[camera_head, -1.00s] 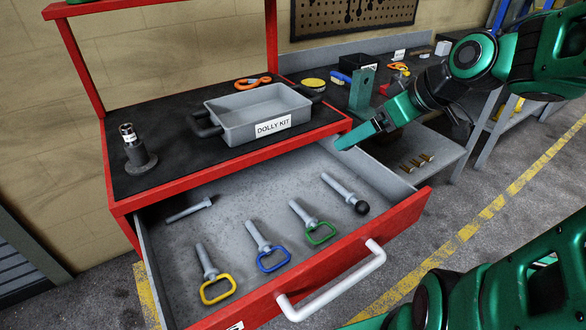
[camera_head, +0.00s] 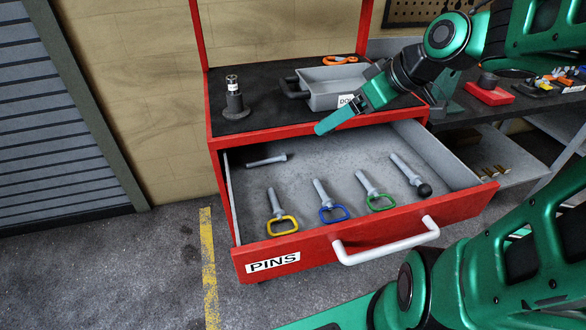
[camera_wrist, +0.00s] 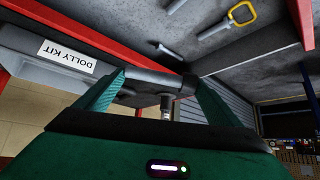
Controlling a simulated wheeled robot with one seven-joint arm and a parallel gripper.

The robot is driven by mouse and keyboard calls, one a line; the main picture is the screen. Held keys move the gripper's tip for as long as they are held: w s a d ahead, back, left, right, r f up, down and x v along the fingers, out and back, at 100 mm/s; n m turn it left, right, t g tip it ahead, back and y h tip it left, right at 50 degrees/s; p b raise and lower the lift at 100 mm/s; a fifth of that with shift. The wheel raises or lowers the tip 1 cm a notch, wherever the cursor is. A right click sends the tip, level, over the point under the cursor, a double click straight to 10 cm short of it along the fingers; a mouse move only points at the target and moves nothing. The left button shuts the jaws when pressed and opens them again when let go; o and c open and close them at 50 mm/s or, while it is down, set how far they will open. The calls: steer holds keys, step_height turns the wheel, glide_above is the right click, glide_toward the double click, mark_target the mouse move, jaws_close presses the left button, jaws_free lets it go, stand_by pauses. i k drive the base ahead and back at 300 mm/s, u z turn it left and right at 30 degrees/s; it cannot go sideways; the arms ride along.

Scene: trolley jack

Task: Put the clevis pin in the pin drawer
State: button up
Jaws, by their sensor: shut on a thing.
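My gripper (camera_head: 337,118) hangs above the back of the pin drawer, in front of the trolley top's edge. In the wrist view my gripper (camera_wrist: 155,88) is shut on a plain grey pin (camera_wrist: 150,77), apparently the clevis pin. It lies crosswise between the fingers, its thicker end at the right. The fingers hide it in the head view. The red pin drawer (camera_head: 380,248), labelled PINS, is pulled open. In it lie a yellow-handled pin (camera_head: 277,207), a blue-handled pin (camera_head: 325,198), a green-handled pin (camera_head: 370,187), a black-knobbed pin (camera_head: 407,173) and a plain grey pin (camera_head: 266,160).
A grey tray (camera_head: 325,98) labelled DOLLY KIT and a dark stand with a silver top (camera_head: 234,100) are on the trolley top. An orange-handled item (camera_head: 341,60) lies behind. The bench at right holds a red box (camera_head: 488,94). Floor at left is clear.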

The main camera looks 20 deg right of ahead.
mark_target(361, 148)
steer(key=u, duration=1.55)
steer(key=k, duration=1.55)
steer(key=z, duration=0.65)
steer(key=i, duration=1)
steer(key=u, duration=0.05)
